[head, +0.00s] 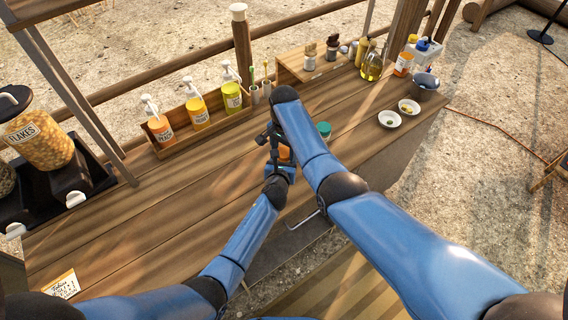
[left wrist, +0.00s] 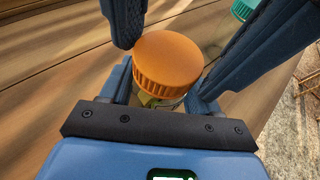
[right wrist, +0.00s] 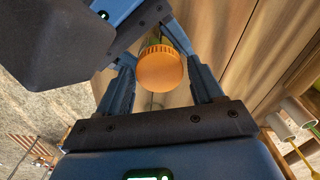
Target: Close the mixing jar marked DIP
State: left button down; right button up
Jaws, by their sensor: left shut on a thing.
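A jar with a ribbed orange lid (head: 284,153) stands at the front of the counter; its lid also shows in the left wrist view (left wrist: 169,62) and the right wrist view (right wrist: 159,70). The lid sits over the clear jar body; I cannot tell how tight. No DIP marking is readable. My left gripper (head: 281,170) is shut on the jar body, below the lid. My right gripper (right wrist: 161,88) is above the jar, pointing down. Its fingers are open on either side of the lid, with gaps visible in the right wrist view.
A teal-lidded jar (head: 324,130) stands close to the right, partly behind my right arm. Pump bottles (head: 198,112) stand in a rack at the back. Small bowls (head: 389,119) sit to the right. The counter's left middle (head: 130,215) is clear.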

jog(key=shift+o, duration=1.1)
jog(key=shift+s+d+f, duration=0.1)
notch_tip(320, 180, up, 12)
jog(key=shift+r, duration=0.15)
pick_arm(q)
jog(key=shift+c, duration=0.8)
grip_release()
jog(key=shift+s, duration=0.1)
